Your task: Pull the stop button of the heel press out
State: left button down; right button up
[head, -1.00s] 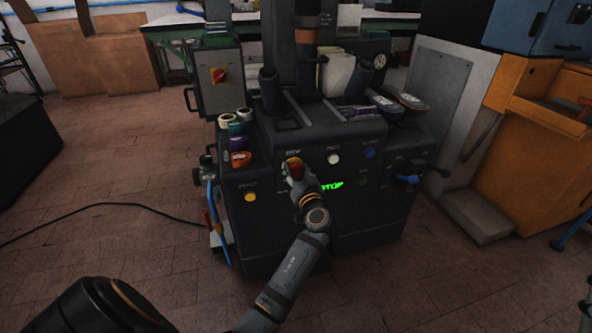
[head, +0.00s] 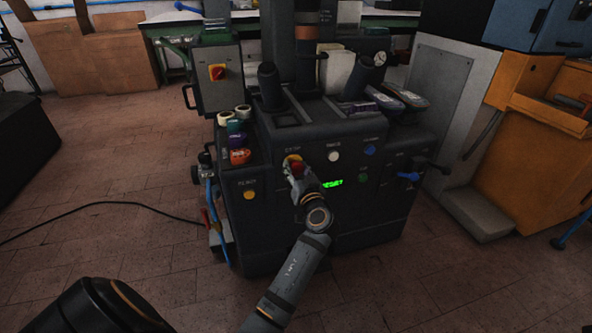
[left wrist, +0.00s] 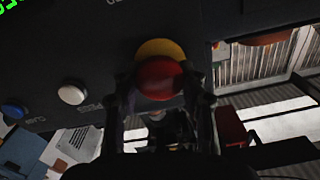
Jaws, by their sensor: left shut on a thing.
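The heel press (head: 330,220) is a dark machine standing in front of me. Its red stop button (head: 297,166) sits on a yellow surround (head: 290,160) under the STOP label, at the left of the front panel. My left gripper (head: 297,171) is at the button and shut on it. In the left wrist view the red button (left wrist: 159,78) lies between the two fingers of the left gripper (left wrist: 163,94), with the yellow surround (left wrist: 160,48) behind it. A small display (head: 332,183) right of the gripper shows green text. My right gripper is not in view.
A white button (head: 333,156), a blue button (head: 369,149) and a yellow button (head: 249,195) are on the same panel. A red switch (head: 217,72) is on a box at the upper left. The floor in front is clear.

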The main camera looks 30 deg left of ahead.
aim_at(297, 163)
pick_arm(q)
jog(key=shift+f, duration=0.15)
jog(key=c, duration=0.7)
grip_release()
jog(key=shift+s+d, duration=0.1)
notch_tip(297, 163, up, 10)
jog(key=shift+r, duration=0.1)
